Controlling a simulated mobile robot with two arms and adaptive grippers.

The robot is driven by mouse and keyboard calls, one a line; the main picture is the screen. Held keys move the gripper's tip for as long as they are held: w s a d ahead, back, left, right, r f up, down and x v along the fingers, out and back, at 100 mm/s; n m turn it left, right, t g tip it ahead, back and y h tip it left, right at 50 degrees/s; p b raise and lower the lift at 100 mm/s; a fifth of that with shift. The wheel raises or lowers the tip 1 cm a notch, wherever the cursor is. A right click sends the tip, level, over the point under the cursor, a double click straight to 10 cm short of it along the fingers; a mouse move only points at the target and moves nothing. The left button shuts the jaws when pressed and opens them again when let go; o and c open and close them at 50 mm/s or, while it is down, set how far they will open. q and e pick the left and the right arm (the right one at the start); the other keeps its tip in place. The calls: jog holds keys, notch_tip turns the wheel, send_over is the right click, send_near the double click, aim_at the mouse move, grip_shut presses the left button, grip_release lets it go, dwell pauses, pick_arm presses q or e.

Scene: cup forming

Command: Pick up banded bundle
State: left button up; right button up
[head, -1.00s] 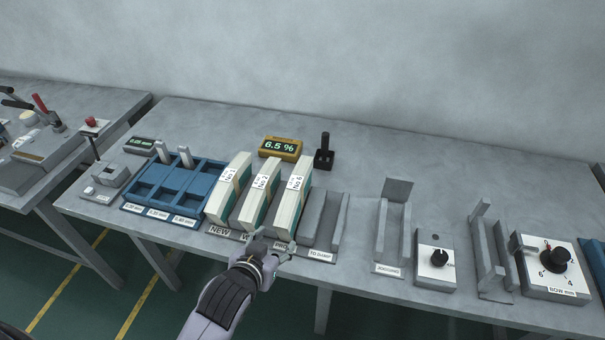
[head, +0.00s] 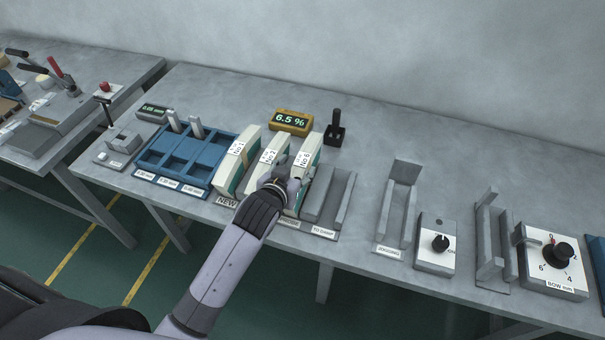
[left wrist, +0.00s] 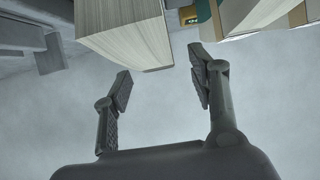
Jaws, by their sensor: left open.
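Three banded bundles of pale sheets with teal sides and white number labels stand in a row: No 1 (head: 238,155), No 2 (head: 266,158) and, at the right, a third (head: 309,160) whose number is hard to read. My left gripper (head: 289,174) is open and empty at the near ends of the second and third bundles, partly covering them. In the left wrist view my open fingers (left wrist: 160,66) point toward the end of a large sheet stack (left wrist: 125,32); I cannot tell whether they touch it. Another bundle with a teal band (left wrist: 255,14) is at the upper right.
A blue compartment tray (head: 185,155) is left of the bundles. An empty grey holder (head: 328,200) stands close on their right. Behind are a yellow 6.5 % display (head: 291,122) and a black upright device (head: 335,130). A jogging stand (head: 397,210) is farther right.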

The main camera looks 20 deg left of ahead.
aim_at(302, 161)
pick_arm(q)
jog(key=x, duration=0.2)
jog(key=p+x, duration=0.1)
jog(key=x, duration=0.1)
jog(key=shift+w+d+r, duration=0.1)
jog(key=shift+w+d, duration=0.05)
jog(key=shift+w, duration=0.25)
jog(key=shift+w+f, duration=0.2)
jog(key=shift+w, duration=0.1)
grip_shut()
dwell(0.3)
jog(key=shift+r, duration=0.15)
dwell(0.3)
